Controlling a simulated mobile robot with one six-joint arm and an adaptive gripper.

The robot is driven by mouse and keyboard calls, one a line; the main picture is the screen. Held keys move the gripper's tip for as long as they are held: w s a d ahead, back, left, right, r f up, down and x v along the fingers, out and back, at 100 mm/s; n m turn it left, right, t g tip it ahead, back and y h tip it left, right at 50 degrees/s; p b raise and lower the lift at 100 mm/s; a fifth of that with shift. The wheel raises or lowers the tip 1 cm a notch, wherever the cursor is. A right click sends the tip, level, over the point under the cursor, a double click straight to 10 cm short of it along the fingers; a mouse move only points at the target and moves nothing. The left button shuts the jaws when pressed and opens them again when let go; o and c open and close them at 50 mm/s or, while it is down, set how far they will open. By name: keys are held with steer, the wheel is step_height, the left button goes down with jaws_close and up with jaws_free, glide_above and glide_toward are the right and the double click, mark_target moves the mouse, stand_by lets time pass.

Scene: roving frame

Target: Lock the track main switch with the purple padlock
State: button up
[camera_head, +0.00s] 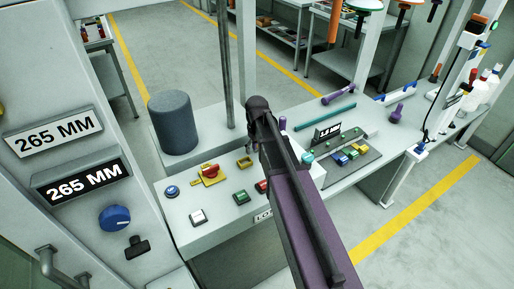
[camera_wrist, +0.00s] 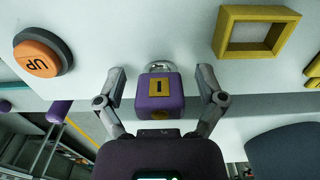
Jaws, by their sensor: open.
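The purple padlock (camera_wrist: 148,104) with a yellow label and a silver shackle shows in the wrist view. It stands between the two open fingers of my gripper (camera_wrist: 161,76), with a gap visible on each side.
A yellow square frame (camera_wrist: 229,36) and an orange UP button (camera_wrist: 40,58) flank the padlock. A grey cylinder (camera_head: 173,122) stands at the bench's back left. Several coloured blocks (camera_head: 351,153) lie right of my arm. A cabinet with a blue knob (camera_head: 114,218) borders the left.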

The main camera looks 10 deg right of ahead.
jaws_close()
jaws_free()
steer(key=shift+r, duration=0.2)
stand_by(0.4)
steer(key=c, duration=1.2)
steer(key=shift+o, duration=0.2)
steer(key=shift+p, duration=0.3)
